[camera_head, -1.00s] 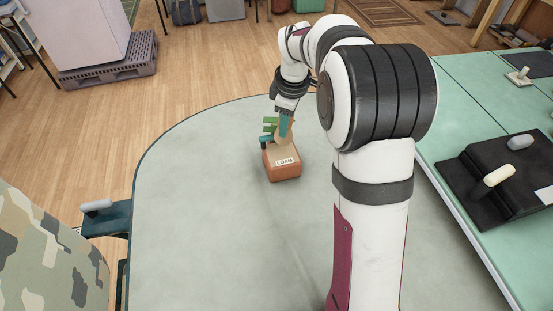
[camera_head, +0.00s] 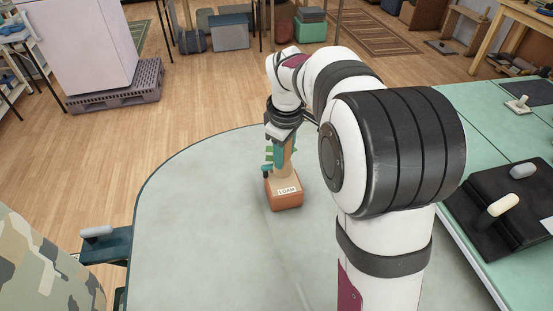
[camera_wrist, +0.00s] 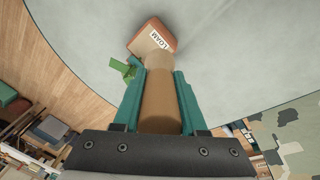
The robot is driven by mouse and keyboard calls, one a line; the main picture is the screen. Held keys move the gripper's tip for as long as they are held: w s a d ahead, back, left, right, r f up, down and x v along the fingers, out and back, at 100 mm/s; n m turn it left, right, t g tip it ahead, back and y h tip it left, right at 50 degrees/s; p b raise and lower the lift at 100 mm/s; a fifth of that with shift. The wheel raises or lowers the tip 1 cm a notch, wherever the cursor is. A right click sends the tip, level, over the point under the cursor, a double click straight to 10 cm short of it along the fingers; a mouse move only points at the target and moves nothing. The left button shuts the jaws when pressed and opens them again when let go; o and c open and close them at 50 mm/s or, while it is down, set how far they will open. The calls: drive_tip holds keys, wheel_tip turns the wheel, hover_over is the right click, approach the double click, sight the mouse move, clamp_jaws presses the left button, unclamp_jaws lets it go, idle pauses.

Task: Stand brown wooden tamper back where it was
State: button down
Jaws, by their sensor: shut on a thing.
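My gripper (camera_head: 280,160) is shut on the brown wooden tamper (camera_wrist: 160,103), with a teal finger on each side of it. In the head view the tamper (camera_head: 288,160) looks close to upright. Its lower end is over or at an orange-brown box (camera_head: 286,203) labelled LOAM, which stands on the grey-green table. I cannot tell whether the tamper touches the box. The box also shows beyond the tamper in the wrist view (camera_wrist: 143,38). A small green piece (camera_wrist: 122,68) sits beside the left finger.
The table (camera_head: 200,240) is clear around the box. At right, a green table (camera_head: 470,110) carries a black stand (camera_head: 478,235) with a cream-coloured handle and a grey one. A dark teal ledge (camera_head: 108,246) with a grey handle is at the left edge.

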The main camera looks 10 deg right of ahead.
drive_tip(key=s+a+r+m+g, duration=0.1)
drive_tip(key=s+a+r+m, duration=0.4)
drive_tip(key=s+m, duration=0.15)
drive_tip(key=w+a+f+n, duration=0.5)
drive_tip(key=f+n, duration=0.1)
drive_tip(key=f, duration=0.1)
drive_tip(key=w+a+f+n+g, duration=0.1)
drive_tip(key=w+a+f+n, duration=0.4)
drive_tip(key=f+n, duration=0.2)
drive_tip(key=shift+w+a+f, duration=0.2)
drive_tip(key=shift+w+f, duration=0.15)
drive_tip(key=shift+f, duration=0.1)
drive_tip(key=shift+f, duration=3.05)
drive_tip(key=shift+f, duration=0.5)
drive_tip(key=shift+c, duration=1.9)
unclamp_jaws()
